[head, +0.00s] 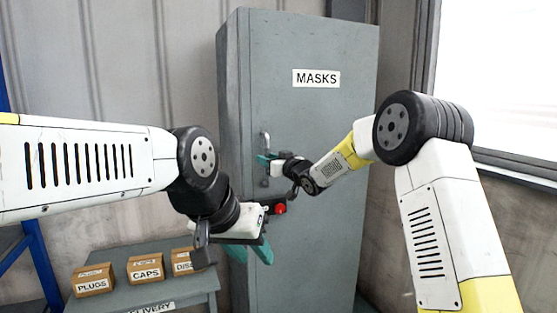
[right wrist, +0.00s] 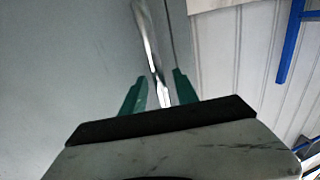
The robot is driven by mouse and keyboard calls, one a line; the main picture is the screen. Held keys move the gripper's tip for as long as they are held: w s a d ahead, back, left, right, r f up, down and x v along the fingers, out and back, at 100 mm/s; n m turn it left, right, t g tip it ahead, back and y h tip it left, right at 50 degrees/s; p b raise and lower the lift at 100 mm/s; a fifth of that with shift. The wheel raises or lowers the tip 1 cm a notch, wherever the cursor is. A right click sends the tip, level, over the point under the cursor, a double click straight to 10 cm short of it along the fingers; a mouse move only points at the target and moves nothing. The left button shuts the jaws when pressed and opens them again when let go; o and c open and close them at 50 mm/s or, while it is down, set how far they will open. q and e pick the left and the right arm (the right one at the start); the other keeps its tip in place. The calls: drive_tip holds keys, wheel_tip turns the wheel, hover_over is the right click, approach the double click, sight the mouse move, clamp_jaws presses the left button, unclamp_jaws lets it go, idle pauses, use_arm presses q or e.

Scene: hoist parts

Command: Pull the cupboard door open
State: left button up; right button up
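The grey cupboard (head: 330,130) stands in the middle of the head view, with a "MASKS" label on its door. The door looks shut. Its upright metal handle (head: 265,143) is near the door's left edge and also shows in the right wrist view (right wrist: 152,45). My right gripper (head: 265,161) is at the handle. In the right wrist view its teal fingers (right wrist: 159,92) are apart, one on each side of the handle, with gaps visible. My left gripper (head: 250,254) is lower, in front of the cupboard's lower left part, with its fingers apart and empty.
A grey table (head: 185,285) labelled "DELIVERY" stands at the lower left with boxes marked PLUGS (head: 93,281), CAPS (head: 145,268) and a partly hidden one (head: 182,259). A red knob (head: 280,209) shows below my right gripper. A window (head: 500,80) is at the right.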

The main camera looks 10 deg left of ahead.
drive_tip(key=shift+w+a, duration=0.35)
clamp_jaws()
idle(1.2)
